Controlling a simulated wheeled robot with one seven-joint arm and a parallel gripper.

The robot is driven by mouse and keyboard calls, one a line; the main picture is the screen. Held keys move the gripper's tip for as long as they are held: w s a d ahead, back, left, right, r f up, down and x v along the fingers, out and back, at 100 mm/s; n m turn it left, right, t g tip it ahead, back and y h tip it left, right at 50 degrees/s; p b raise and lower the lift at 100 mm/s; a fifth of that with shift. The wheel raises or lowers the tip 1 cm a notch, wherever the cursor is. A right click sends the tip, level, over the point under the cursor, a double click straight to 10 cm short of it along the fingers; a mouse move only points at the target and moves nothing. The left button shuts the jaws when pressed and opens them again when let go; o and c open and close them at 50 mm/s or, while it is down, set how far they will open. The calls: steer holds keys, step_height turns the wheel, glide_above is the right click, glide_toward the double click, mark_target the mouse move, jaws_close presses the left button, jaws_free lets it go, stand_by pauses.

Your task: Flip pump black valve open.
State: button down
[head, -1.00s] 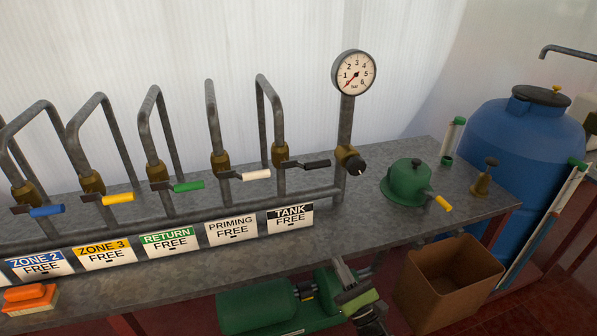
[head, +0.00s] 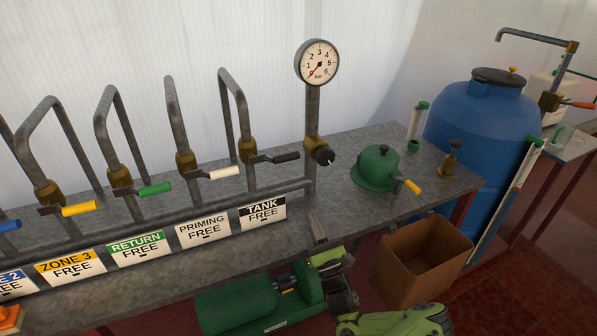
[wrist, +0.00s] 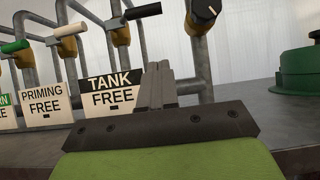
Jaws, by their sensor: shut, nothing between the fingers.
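The black valve handle (head: 275,158) sits on a brass valve above the sign reading TANK FREE (head: 262,213). The handle points right, roughly level, across its upright pipe. In the wrist view the black handle (wrist: 143,11) is at the top, above the TANK sign (wrist: 112,92). My gripper (head: 317,228) is at the front of the bench, below and right of the handle and apart from it. In the wrist view my gripper (wrist: 157,72) has its fingers together, pointing up and forward, with nothing between them.
A pressure gauge (head: 317,63) with a black knob (head: 323,156) on its post stands right of the black valve. The white handle (head: 225,173) is close on the left. A green pot-shaped device (head: 376,168) is at right. A cardboard box (head: 423,260) stands below the bench.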

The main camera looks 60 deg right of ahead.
mark_target(276, 158)
steer(key=s+a+r+x, duration=0.1)
steer(key=r+x, duration=0.1)
steer(key=x, duration=1.2)
steer(key=shift+s+r, duration=0.15)
steer(key=shift+s, duration=0.05)
steer(key=shift+d, duration=0.15)
